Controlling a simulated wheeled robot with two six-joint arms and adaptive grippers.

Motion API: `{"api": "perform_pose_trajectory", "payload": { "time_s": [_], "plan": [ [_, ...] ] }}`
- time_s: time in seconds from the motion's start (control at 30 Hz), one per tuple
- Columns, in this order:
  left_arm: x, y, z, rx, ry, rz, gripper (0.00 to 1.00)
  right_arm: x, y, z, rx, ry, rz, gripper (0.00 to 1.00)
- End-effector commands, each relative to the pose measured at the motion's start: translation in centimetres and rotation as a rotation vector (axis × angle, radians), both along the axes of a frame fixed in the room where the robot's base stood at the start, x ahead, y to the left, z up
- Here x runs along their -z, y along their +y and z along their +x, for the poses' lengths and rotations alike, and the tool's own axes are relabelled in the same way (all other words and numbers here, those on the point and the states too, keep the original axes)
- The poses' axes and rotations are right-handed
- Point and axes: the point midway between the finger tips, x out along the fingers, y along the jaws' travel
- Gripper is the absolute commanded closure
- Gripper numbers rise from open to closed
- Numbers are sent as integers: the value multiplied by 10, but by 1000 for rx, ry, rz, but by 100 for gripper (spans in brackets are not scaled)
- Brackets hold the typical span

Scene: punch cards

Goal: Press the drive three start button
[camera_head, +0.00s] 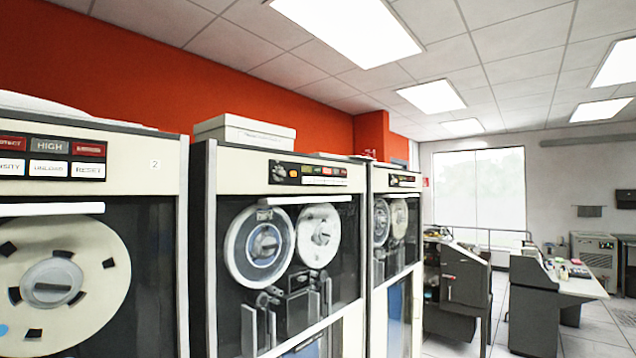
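A row of tape drives recedes from the left to the middle. The nearest drive (150,195) carries a "2" label, and its large buttons include HIGH and RESET. The drive to its right (230,180) has a dark control panel (307,174) with small coloured buttons above a row of white ones. Their lettering is too small to read, so I cannot tell which is the start button. I can read no number on this drive. A third cabinet (378,182) stands further right with a similar small panel (403,181). Neither of my grippers shows.
A white box (245,132) sits on top of the middle drive. Grey machines (458,290) and a desk-like console (535,300) stand at the right. Tiled floor (600,325) shows free around them. A bright window (478,190) is at the back.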

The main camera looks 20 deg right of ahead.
Motion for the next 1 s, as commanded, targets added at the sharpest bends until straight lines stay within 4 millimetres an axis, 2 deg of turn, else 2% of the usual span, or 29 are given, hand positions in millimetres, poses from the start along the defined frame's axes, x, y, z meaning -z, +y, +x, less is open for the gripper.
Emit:
{"api": "perform_pose_trajectory", "payload": {
  "time_s": [0.03,0.27,0.3,1.0],
  "plan": [
    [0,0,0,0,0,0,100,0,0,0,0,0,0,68],
    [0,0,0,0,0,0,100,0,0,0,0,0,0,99],
    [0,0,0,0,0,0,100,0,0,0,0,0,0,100],
    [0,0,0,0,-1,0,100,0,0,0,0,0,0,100]
  ]
}}
